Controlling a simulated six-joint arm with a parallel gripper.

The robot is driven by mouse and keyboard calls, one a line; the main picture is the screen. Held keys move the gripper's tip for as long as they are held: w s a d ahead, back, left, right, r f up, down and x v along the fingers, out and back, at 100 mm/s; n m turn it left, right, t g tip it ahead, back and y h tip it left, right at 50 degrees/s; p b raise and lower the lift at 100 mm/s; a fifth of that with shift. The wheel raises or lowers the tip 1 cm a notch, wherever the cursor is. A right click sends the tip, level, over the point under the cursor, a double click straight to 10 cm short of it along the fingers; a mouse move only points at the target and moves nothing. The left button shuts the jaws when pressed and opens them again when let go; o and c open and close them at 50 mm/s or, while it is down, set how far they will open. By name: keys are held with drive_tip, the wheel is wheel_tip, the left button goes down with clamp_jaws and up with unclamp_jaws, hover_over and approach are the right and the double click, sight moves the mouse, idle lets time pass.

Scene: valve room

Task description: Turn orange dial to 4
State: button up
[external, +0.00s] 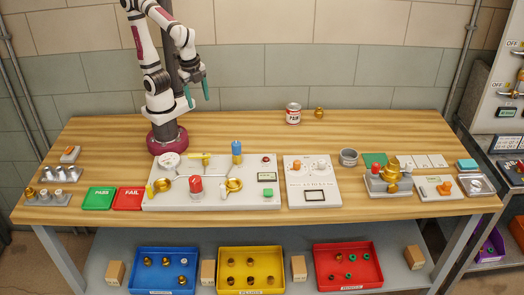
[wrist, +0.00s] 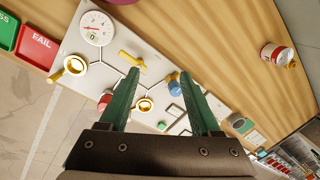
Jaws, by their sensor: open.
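An orange dial (external: 297,165) stands on a white panel (external: 327,201) right of the middle of the bench in the external view. A pale knob sits beside it. The panel's markings and the dial's setting are too small to read. Another orange knob (external: 445,188) is on a small plate farther right. My gripper (external: 197,97) is raised at the back left, well away from the dial. Its green fingers (wrist: 161,74) are apart with nothing held.
A valve board (external: 214,200) with a gauge, yellow handles, a red knob and a blue knob lies left of the dial panel. A can (external: 293,114) and a brass part (external: 319,113) stand behind it. A grey cup (external: 348,157) stands close right. The back of the bench is mostly clear.

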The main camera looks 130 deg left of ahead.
drive_tip(key=w+a+r+n, duration=0.2)
drive_tip(key=w+n, duration=0.2)
drive_tip(key=w, duration=0.4)
drive_tip(key=n+h, duration=0.2)
drive_tip(key=n, duration=1.4)
hover_over(297, 161)
wheel_tip(297, 161, down, 9)
wheel_tip(297, 161, down, 14)
drive_tip(key=shift+d+r, duration=0.1)
drive_tip(key=shift+r, duration=0.1)
drive_tip(key=shift+f, duration=0.65)
clamp_jaws()
